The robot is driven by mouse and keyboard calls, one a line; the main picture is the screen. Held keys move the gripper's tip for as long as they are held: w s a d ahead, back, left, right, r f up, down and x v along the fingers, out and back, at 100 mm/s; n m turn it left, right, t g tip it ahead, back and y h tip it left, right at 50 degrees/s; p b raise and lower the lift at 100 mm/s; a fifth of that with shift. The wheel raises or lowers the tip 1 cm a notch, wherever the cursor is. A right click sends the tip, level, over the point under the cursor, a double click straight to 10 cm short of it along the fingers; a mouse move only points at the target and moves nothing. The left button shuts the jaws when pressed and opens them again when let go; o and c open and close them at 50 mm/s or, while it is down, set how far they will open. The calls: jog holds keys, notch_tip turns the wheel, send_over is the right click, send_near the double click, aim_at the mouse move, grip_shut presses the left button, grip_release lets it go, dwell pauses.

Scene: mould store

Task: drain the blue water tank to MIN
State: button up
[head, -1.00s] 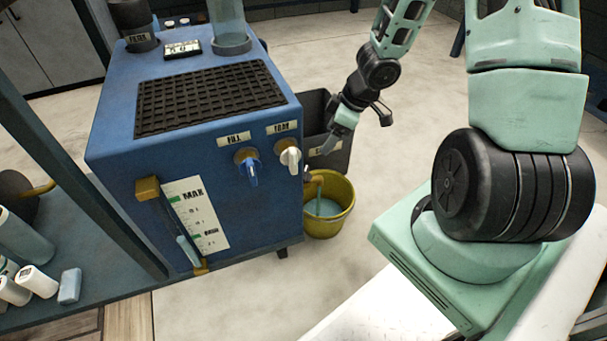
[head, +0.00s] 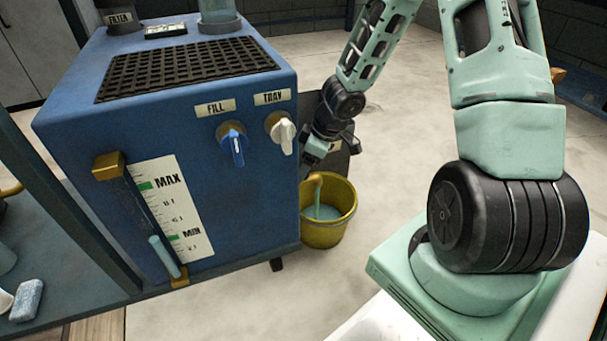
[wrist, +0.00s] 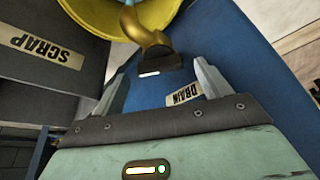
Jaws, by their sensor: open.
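The blue water tank (head: 90,150) stands at the left in the head view. Its gauge tube (head: 165,256) holds light blue liquid, its top at or slightly above the green MIN mark (head: 173,238). A brass drain spout (wrist: 148,30) with a dark handle (wrist: 152,66) shows in the wrist view, above the DRAIN label (wrist: 184,95). My gripper (wrist: 158,78) is open, its fingers on either side of the handle; contact cannot be told. In the head view its tips (head: 308,165) are partly hidden by the tank's edge. Bluish water runs into the yellow bucket (head: 325,234).
A blue FILL knob (head: 236,146) and a white TRAY knob (head: 284,134) sit on the tank's front. A dark SCRAP bin (wrist: 50,60) stands beside the drain. The pale floor in front of the bucket is clear.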

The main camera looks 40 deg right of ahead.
jog(key=shift+w+a+f+b, duration=0.2)
jog(key=shift+f+b, duration=0.1)
jog(key=shift+f, duration=0.3)
jog(key=shift+c, duration=0.3)
jog(key=c, duration=0.9)
